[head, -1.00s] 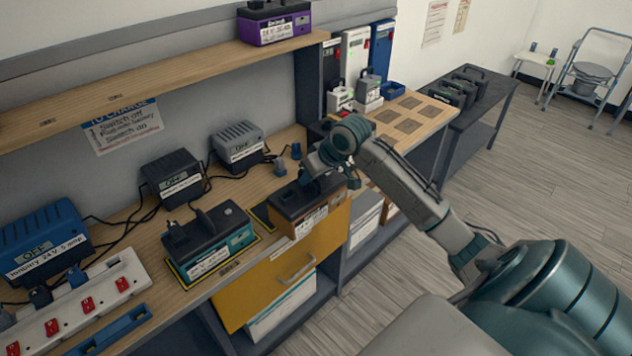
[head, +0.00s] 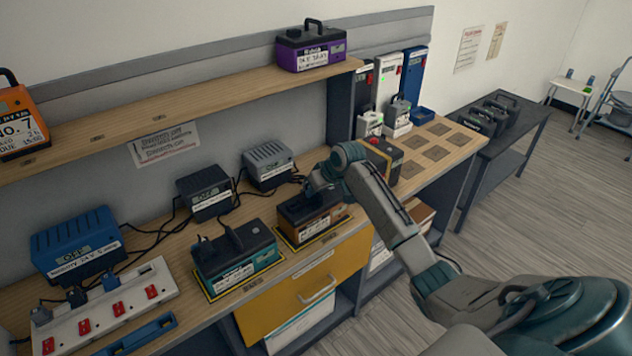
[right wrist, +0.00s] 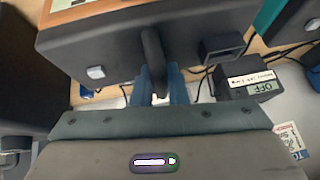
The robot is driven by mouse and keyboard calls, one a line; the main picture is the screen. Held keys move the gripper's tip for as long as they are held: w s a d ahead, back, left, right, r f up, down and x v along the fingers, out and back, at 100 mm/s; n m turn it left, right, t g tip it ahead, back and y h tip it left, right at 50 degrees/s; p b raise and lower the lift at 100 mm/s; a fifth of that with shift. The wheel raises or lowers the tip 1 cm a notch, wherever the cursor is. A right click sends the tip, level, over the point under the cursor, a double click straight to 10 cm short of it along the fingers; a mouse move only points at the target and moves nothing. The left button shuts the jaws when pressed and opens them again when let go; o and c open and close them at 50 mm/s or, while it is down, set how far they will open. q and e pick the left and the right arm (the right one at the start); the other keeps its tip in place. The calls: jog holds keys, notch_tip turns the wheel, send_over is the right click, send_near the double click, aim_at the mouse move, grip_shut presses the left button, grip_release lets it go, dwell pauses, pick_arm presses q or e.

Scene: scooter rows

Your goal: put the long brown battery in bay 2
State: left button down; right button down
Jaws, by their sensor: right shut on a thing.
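The long brown battery (head: 318,222), with a dark top and a white front label, is over a yellow-and-black outlined bay (head: 287,242) on the bench. I cannot tell whether it rests there or hangs just above. My right gripper (head: 318,187) is shut on its handle. In the right wrist view, the blue fingers (right wrist: 161,88) close around the dark handle (right wrist: 152,52), and the battery's dark top (right wrist: 110,48) fills the upper part. The bay's number is not readable. My left gripper is not in view.
A teal battery (head: 237,262) stands in the bay to the left. Chargers (head: 204,198) with loose cables are behind, and a white power strip (head: 105,308) lies at left. A dark battery with a red knob (head: 383,158) stands behind my arm. Purple (head: 311,50) and orange (head: 18,122) batteries are on the shelf.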

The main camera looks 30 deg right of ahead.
jog(key=shift+f, duration=0.2)
jog(key=c, duration=1.9)
grip_release()
jog(key=shift+f, duration=0.2)
jog(key=o, duration=0.5)
jog(key=shift+s+r, duration=0.1)
jog(key=shift+c, duration=0.2)
jog(key=shift+r, duration=0.1)
jog(key=shift+s+d+r, duration=0.1)
jog(key=shift+s+r, duration=0.05)
jog(key=shift+r, duration=0.05)
jog(key=b+v, duration=0.2)
jog(key=v, duration=0.9)
jog(key=shift+s+r, duration=0.15)
